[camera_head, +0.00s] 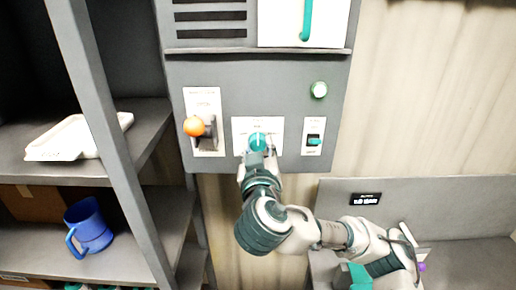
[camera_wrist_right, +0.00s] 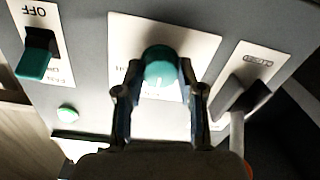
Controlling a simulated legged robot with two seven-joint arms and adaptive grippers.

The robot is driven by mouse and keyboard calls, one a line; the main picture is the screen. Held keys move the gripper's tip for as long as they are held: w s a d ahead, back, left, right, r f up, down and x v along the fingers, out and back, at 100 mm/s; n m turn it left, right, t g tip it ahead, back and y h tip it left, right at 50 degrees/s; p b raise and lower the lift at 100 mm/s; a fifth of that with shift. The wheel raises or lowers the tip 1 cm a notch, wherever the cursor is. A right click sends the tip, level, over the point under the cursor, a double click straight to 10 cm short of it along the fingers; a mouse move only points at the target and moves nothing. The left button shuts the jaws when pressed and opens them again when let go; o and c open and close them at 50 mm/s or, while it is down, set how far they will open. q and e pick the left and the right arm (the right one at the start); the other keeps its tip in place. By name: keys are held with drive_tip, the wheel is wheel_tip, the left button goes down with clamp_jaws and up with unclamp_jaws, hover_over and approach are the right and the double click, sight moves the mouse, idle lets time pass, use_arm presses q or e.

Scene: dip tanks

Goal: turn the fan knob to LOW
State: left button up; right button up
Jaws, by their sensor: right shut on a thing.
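The fan knob (camera_head: 257,141) is a round teal knob on a white plate, low in the middle of the grey control panel (camera_head: 236,80). It also shows in the right wrist view (camera_wrist_right: 160,70), with a white mark below its dome. My right gripper (camera_wrist_right: 160,85) has one finger on each side of the knob and is shut on it. In the head view the right gripper (camera_head: 257,152) reaches up to the knob from below and covers its lower part. The plate's lettering is too small to read. My left gripper is not in view.
Left of the knob is a lever with an orange ball (camera_head: 194,126). Right of it are a teal rocker switch (camera_head: 314,141) and a green lamp (camera_head: 319,89). Shelving with a blue mug (camera_head: 88,226) and a white tray (camera_head: 70,139) stands at the left.

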drive_tip(key=shift+f, duration=0.1)
drive_tip(key=shift+n+b, duration=0.65)
drive_tip(key=shift+n, duration=0.35)
drive_tip(key=n+b, duration=0.1)
drive_tip(key=n, duration=0.2)
drive_tip(key=shift+n, duration=0.3)
drive_tip(key=n+b, duration=0.1)
drive_tip(key=n, duration=0.2)
drive_tip(key=shift+n, duration=1.5)
drive_tip(key=shift+a+f+b, duration=0.1)
drive_tip(key=shift+b, duration=0.2)
drive_tip(key=o, duration=1.1)
drive_tip(key=shift+o, duration=0.2)
drive_tip(key=shift+a, duration=0.1)
